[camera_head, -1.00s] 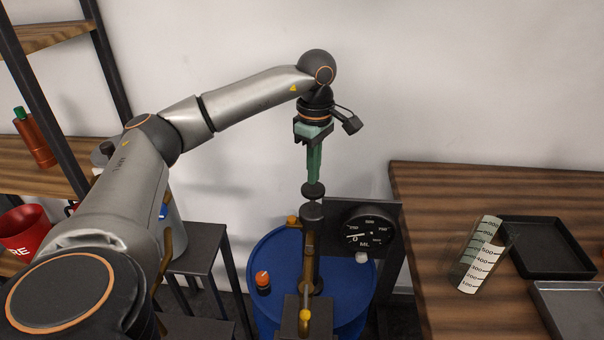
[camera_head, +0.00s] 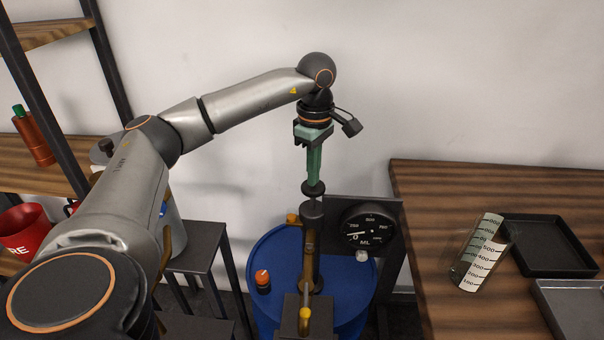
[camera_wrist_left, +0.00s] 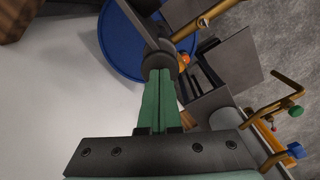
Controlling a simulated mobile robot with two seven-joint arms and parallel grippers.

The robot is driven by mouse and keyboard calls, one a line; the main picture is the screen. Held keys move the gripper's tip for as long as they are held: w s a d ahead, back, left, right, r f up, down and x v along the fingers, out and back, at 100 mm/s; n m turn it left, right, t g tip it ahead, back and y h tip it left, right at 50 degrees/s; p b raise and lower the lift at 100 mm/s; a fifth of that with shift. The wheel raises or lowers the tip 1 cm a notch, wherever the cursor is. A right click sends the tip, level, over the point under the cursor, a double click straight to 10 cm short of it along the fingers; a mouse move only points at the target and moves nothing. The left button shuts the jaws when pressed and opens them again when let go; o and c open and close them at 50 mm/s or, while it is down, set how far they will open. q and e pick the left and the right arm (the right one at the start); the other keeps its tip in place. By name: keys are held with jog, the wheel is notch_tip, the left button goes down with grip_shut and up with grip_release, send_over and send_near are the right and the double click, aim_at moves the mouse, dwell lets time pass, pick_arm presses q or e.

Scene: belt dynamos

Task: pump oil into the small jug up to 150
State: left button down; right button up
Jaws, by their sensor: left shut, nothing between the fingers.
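My left gripper (camera_head: 314,178) points straight down with its green fingers shut and empty. Its tips are at the dark round knob (camera_head: 313,189) on top of the pump; I cannot tell whether they touch. The wrist view shows the shut fingers (camera_wrist_left: 158,105) over the pump top (camera_wrist_left: 158,62). The pump (camera_head: 311,240) stands on a blue drum (camera_head: 345,300). Its brass spout with a yellow end (camera_head: 305,314) reaches toward the front. A black dial (camera_head: 368,226) marked ML has its needle near 0. A clear graduated jug (camera_head: 481,254) stands on the right table. My right gripper is out of view.
An orange-capped item (camera_head: 263,279) sits on the drum's left side. The wooden table (camera_head: 440,210) on the right holds a black tray (camera_head: 550,246) and a grey tray (camera_head: 575,300). A shelf with a red bucket (camera_head: 24,230) is at left. A dark stand (camera_head: 197,245) is left of the drum.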

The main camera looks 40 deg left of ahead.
pick_arm(q)
jog(key=shift+f+b, duration=0.9)
jog(key=shift+f, duration=0.8)
jog(key=shift+r, duration=0.15)
notch_tip(320, 180, up, 8)
jog(key=p, duration=0.7)
jog(key=shift+r+p, duration=0.25)
jog(key=shift+p, duration=0.1)
